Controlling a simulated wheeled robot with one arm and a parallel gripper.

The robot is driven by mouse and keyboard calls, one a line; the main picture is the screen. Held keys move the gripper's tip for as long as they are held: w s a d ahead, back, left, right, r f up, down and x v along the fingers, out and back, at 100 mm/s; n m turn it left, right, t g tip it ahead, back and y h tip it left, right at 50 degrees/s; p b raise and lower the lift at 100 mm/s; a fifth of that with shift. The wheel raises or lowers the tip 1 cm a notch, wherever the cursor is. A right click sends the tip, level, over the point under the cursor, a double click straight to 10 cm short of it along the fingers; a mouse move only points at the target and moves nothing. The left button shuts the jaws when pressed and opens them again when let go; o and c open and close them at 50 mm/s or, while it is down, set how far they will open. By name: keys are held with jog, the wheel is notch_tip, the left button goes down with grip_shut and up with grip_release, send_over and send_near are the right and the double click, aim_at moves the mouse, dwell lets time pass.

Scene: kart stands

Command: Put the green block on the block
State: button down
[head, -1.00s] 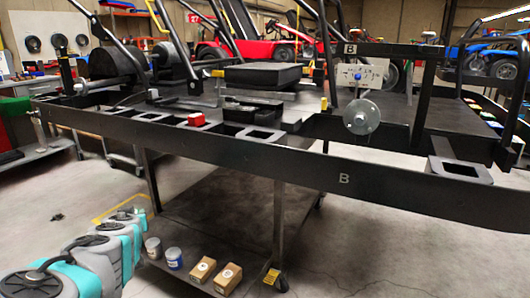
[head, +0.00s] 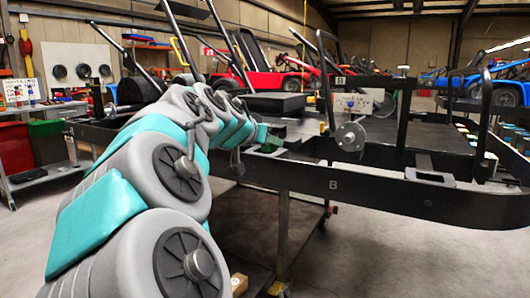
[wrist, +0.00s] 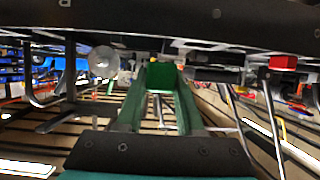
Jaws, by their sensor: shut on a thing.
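My gripper (wrist: 160,92) has two green fingers and is shut on the green block (wrist: 161,76), which sits between the fingertips in the middle of the wrist view. The wrist view appears upside down. A red block (wrist: 283,62) shows at the right of that view, against the dark kart frame and apart from the green block. In the head view my arm reaches up and to the right, and the gripper's end (head: 261,136) is small beside the frame. The red block is hidden behind my arm there.
The dark metal kart frame (head: 333,185) on its stand spans the middle and right of the head view. A round metal disc (head: 351,137) stands up from it. A shelf cart with red and green bins (head: 48,140) is at the left. Open floor lies at the lower right.

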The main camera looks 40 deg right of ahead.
jog(key=shift+s+d+r, duration=0.25)
jog(key=shift+s+r, duration=0.1)
jog(key=shift+w+d, duration=0.2)
jog(key=shift+w, duration=0.05)
jog(key=w+d, duration=0.2)
jog(key=w, duration=0.2)
jog(key=w+d+f+p, duration=0.1)
jog(key=w+d, duration=0.2)
jog(key=w, duration=0.1)
jog(key=w+d+p, duration=0.1)
jog(key=w+d, duration=0.1)
jog(key=w, duration=0.2)
jog(key=shift+w+d+f, duration=0.25)
jog(key=shift+w+d, duration=0.15)
jog(key=shift+f+p, duration=0.4)
jog(key=shift+f, duration=1.35)
jog(key=shift+f+b, duration=0.3)
jog(key=c, duration=0.5)
grip_release()
jog(key=shift+r, duration=0.15)
jog(key=shift+c, duration=0.2)
